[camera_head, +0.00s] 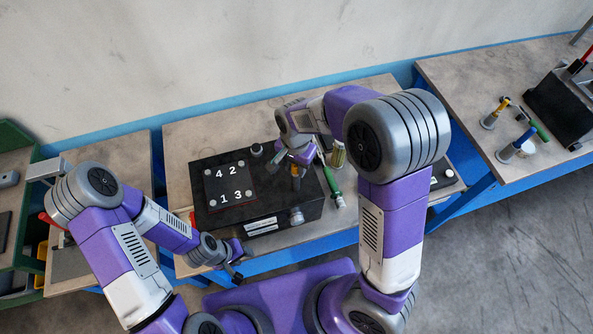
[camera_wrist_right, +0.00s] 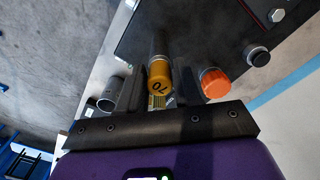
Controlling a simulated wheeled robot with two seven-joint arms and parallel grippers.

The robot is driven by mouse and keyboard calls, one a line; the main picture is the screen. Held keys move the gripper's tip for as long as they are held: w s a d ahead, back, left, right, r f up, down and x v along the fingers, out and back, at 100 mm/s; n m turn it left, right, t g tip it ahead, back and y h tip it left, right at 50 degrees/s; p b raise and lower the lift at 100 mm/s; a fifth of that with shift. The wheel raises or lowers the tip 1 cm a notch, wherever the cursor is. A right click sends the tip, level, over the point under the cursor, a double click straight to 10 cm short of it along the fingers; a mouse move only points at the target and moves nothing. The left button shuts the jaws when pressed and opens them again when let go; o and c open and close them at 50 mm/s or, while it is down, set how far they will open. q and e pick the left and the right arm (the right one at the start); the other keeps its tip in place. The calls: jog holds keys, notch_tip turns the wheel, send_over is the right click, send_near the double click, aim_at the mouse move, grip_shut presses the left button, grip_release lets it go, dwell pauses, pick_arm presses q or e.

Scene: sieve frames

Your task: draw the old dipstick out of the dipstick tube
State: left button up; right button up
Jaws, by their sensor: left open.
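The black engine block (camera_head: 262,208) lies on the middle bench, with a plate marked 4, 2, 1, 3 on its top. My right gripper (camera_head: 298,158) reaches down over the block's right part. In the right wrist view, a yellow-orange handle (camera_wrist_right: 159,76) marked 70 sits between the dark fingers of that gripper (camera_wrist_right: 161,92). A grey tube (camera_wrist_right: 160,44) runs away behind the handle. Whether the fingers press on the handle cannot be made out. My left gripper (camera_head: 235,262) is open and empty in front of the block, by the bench's front edge.
An orange cap (camera_wrist_right: 214,82) stands close beside the right fingers, and a grey cylinder (camera_wrist_right: 112,92) on the other side. A green-handled tool (camera_head: 331,184) lies right of the block, near a holder (camera_head: 338,154). The right bench bears a black box (camera_head: 563,105) and several small handled things.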

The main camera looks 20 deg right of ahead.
grip_shut()
jog(key=shift+r, duration=0.15)
jog(key=shift+r+p, duration=1.2)
jog(key=shift+r, duration=0.05)
jog(key=shift+r+p, duration=0.6)
jog(key=shift+r, duration=0.55)
jog(key=shift+r, duration=0.1)
jog(key=shift+r, duration=1.9)
